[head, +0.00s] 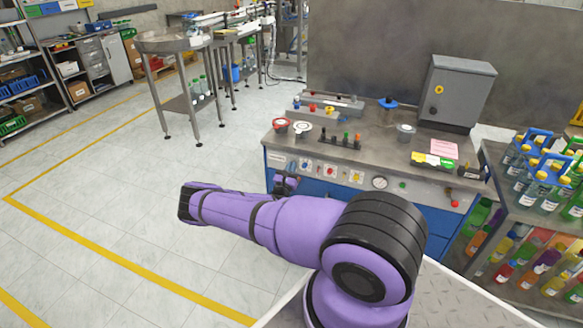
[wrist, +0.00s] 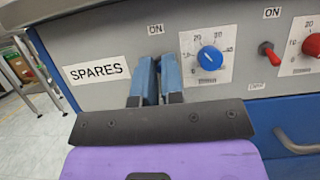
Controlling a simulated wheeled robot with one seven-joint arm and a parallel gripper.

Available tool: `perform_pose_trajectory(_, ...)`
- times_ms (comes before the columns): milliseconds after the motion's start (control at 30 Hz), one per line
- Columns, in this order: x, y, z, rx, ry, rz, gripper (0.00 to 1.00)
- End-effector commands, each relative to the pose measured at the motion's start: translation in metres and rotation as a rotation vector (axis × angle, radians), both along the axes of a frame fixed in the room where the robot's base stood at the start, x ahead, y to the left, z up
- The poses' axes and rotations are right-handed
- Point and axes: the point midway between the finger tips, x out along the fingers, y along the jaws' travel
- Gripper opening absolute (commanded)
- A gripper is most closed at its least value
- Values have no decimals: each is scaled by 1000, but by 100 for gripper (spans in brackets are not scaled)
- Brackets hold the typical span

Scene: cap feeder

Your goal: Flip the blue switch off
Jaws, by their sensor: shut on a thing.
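In the wrist view my gripper (wrist: 159,66) reaches the grey front panel, its two blue-grey fingers close together right under an "ON" label. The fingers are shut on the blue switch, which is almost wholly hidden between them. I cannot tell whether its lever points up or down. In the head view my gripper (head: 286,180) is at the panel's left part, partly hidden behind my purple arm.
A blue dial (wrist: 210,58) is close to the right of the fingers. Further right are a red toggle switch (wrist: 267,50) and a red dial (wrist: 312,46). A "SPARES" label (wrist: 97,70) is to the left. A drawer handle (wrist: 298,143) sticks out below.

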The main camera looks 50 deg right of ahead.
Motion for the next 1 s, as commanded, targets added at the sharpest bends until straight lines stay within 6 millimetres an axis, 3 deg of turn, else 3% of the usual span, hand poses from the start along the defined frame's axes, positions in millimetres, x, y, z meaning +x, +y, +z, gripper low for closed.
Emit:
perform_pose_trajectory(400,1,-1,-8,-198,-81,1,0)
perform_pose_trajectory(967,1,-2,-9,-230,-95,1,0)
perform_pose_trajectory(1000,1,-2,-9,-230,-95,1,13)
